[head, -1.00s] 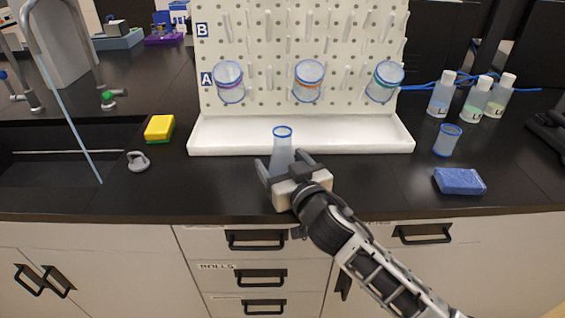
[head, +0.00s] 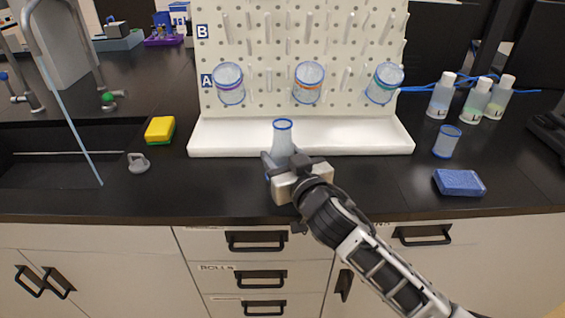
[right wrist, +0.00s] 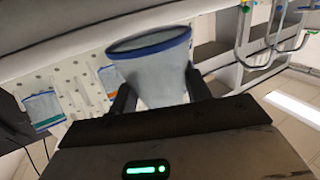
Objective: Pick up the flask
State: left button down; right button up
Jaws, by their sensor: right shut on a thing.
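The flask (head: 282,138) is clear with a blue rim and stands upright, or nearly so, in front of the white tray of the pegboard in the head view. My right gripper (head: 281,166) is shut on it, its fingers on either side of the lower body. In the right wrist view the flask (right wrist: 156,70) shows between the two fingers (right wrist: 158,95), its blue rim toward the top. The flask's base is hidden by the gripper, so I cannot tell whether it touches the counter. My left gripper is not in view.
Behind is a white pegboard (head: 285,50) with several beakers hanging, above a white tray (head: 350,139). A beaker (head: 446,141), a blue sponge (head: 459,182) and capped bottles (head: 476,98) stand at right. A yellow sponge (head: 160,129), a grey weight-like object (head: 138,163) and a sink are at left.

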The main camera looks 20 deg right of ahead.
aim_at(280, 141)
jog(key=s+r, duration=0.1)
jog(key=r, duration=0.1)
jog(key=s+a+r, duration=0.1)
jog(key=s+r, duration=0.1)
jog(key=r, duration=0.1)
jog(key=s+a+r, duration=0.1)
jog(key=s+r, duration=0.1)
jog(key=shift+r+p, duration=0.3)
jog(key=shift+p, duration=0.1)
jog(key=s+a+r, duration=0.3)
jog(key=s, duration=0.5)
jog(key=shift+a+r+b, duration=0.2)
jog(key=shift+b, duration=0.1)
jog(key=shift+o, duration=0.4)
